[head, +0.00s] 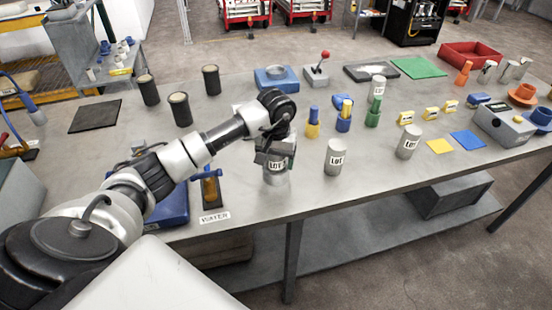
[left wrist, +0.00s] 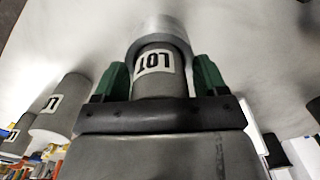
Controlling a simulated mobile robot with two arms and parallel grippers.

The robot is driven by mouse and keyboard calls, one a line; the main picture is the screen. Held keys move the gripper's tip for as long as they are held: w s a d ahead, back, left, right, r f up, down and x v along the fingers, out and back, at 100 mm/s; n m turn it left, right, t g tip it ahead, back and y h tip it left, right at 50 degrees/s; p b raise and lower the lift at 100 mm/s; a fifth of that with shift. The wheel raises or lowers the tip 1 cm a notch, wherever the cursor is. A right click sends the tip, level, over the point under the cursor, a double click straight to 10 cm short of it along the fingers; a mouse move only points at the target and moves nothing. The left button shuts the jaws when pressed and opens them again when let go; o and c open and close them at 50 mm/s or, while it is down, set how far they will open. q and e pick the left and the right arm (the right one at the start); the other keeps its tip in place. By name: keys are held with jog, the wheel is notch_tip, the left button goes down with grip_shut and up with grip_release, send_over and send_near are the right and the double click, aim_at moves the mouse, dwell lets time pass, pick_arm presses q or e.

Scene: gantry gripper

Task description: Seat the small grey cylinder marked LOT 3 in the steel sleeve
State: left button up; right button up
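A small grey cylinder marked LOT (head: 277,165) stands upright under my left gripper (head: 275,152). Its number cannot be read. In the left wrist view the cylinder (left wrist: 155,64) is between the two green fingers of the left gripper (left wrist: 160,78). The fingers lie close beside it; whether they press on it cannot be told. A steel sleeve (left wrist: 158,28) shows as a pale metal ring around the far end of the cylinder. In the head view the sleeve (head: 276,180) is partly hidden below it. How deep the cylinder sits is hidden. My right gripper is not in view.
Other grey LOT cylinders stand to the right, one nearby (head: 335,157) and one farther (head: 408,142). Dark cylinders (head: 180,108) stand behind. The front table edge is near.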

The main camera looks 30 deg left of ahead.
pick_arm(q)
jog(key=shift+o, duration=0.2)
jog(key=shift+r, duration=0.35)
notch_tip(320, 180, up, 12)
jog(key=shift+f+b, duration=0.15)
jog(key=shift+b, duration=1.1)
